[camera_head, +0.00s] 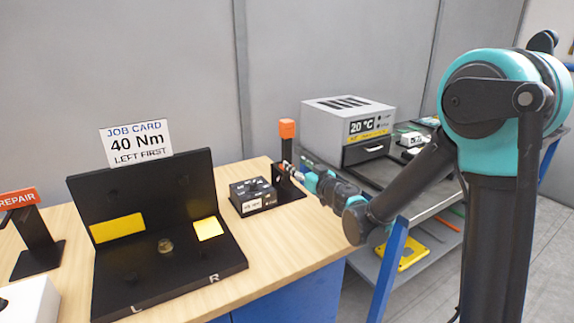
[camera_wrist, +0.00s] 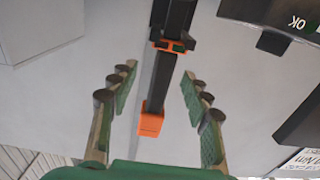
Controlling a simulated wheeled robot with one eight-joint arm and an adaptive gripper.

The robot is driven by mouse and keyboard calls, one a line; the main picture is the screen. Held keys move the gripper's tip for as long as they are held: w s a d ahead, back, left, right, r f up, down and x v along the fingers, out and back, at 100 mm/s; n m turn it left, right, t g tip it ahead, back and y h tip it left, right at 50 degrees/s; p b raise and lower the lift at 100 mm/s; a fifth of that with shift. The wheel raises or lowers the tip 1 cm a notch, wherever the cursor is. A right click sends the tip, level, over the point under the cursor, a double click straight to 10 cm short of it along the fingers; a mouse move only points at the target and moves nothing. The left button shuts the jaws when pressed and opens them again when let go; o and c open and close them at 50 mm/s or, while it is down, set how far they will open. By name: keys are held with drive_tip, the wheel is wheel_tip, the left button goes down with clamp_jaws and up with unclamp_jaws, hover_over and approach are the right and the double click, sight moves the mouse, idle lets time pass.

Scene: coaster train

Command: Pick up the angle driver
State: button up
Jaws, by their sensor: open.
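The angle driver (camera_head: 287,129) stands upright with its orange end on top, on the workbench behind the black box with a white label. In the wrist view its dark shaft and orange end (camera_wrist: 150,122) show upside down, between the two fingers. My gripper (camera_wrist: 160,85) is open, with a finger on either side of the shaft and a gap at both sides. In the head view my gripper (camera_head: 290,168) is beside the driver, below its orange end. The driver's lower part is partly hidden there.
A black fixture (camera_head: 165,270) with yellow pads and a job card (camera_head: 137,142) fills the bench's left middle. The labelled black box (camera_head: 253,194) is close to my gripper. A grey cabinet (camera_head: 350,120) stands on the cart to the right. A repair stand (camera_head: 38,240) is far left.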

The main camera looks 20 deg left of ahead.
sight(289, 158)
drive_tip(key=shift+s+r+x, duration=0.1)
drive_tip(key=shift+r+x, duration=0.05)
drive_tip(key=shift+x, duration=1.35)
drive_tip(key=shift+s+r+x, duration=0.1)
drive_tip(key=shift+r+x, duration=0.1)
drive_tip(key=shift+x, duration=1.35)
drive_tip(key=shift+a, duration=0.15)
clamp_jaws()
